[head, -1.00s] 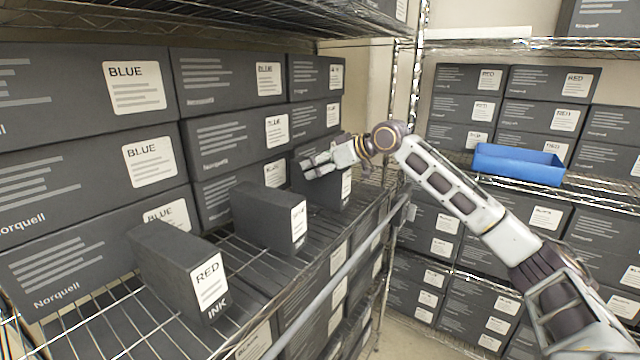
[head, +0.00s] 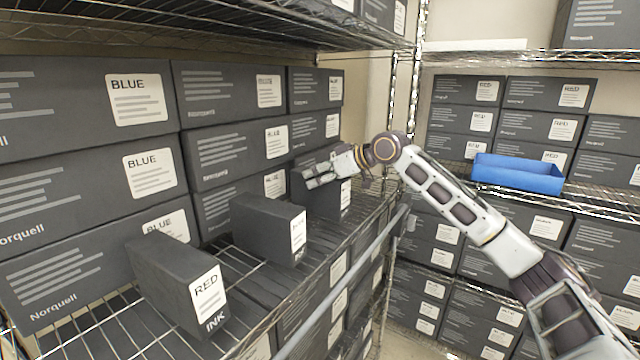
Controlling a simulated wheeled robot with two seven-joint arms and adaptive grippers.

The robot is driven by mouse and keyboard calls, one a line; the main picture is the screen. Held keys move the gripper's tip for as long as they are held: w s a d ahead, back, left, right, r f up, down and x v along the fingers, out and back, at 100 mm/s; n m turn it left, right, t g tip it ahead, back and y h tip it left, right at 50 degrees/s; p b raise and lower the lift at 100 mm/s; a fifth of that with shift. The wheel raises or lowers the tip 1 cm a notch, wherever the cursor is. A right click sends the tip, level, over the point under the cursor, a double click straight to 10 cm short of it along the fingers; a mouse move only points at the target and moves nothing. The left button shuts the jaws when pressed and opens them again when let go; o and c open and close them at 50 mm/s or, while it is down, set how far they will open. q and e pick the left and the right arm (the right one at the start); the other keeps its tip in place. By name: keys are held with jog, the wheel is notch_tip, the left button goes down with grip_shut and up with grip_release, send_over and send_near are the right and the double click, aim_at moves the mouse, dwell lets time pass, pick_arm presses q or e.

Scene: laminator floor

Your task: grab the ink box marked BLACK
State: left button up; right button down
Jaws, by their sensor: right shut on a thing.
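Three small dark ink boxes stand in a row on the wire shelf (head: 112,318). The nearest ink box (head: 168,272) has a white label reading RED. The label on the middle ink box (head: 262,228) is too small to read for sure. The farthest ink box (head: 328,203) also has a white label that I cannot read. My right gripper (head: 318,171) is at this farthest box, shut on its upper part, and the box still appears to be at shelf level. Its fingers hide part of the box. My left gripper is not in view.
Large cartons marked BLUE (head: 140,100) are stacked behind the ink boxes. A shelf rail (head: 345,270) runs along the front edge. A blue bin (head: 518,174) sits on the right rack, among cartons marked RED (head: 540,125). Another shelf hangs above.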

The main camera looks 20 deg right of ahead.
jog(key=shift+a, duration=0.1)
